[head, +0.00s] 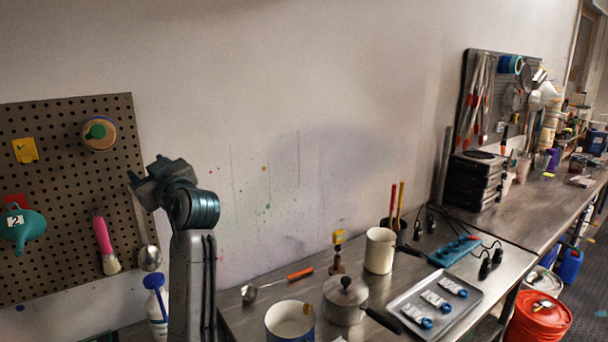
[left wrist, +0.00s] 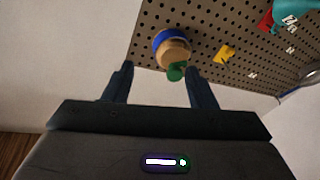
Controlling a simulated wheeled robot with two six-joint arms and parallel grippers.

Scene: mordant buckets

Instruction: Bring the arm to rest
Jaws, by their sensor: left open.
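My left arm rises at the lower left of the head view. Its gripper (head: 150,182) is raised in front of the wall, beside the right edge of the pegboard. In the left wrist view the two fingers of the left gripper (left wrist: 160,84) stand apart with nothing held between them. Beyond them, a round tan and blue item with a green knob (left wrist: 172,48) hangs on the pegboard (left wrist: 222,30). My right gripper shows in neither view.
A metal bench carries a lidded pot (head: 345,300), a white and blue pot (head: 289,322), a cream canister (head: 380,250) and a tray (head: 408,302) with tubes. An orange bucket (head: 541,316) is at right.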

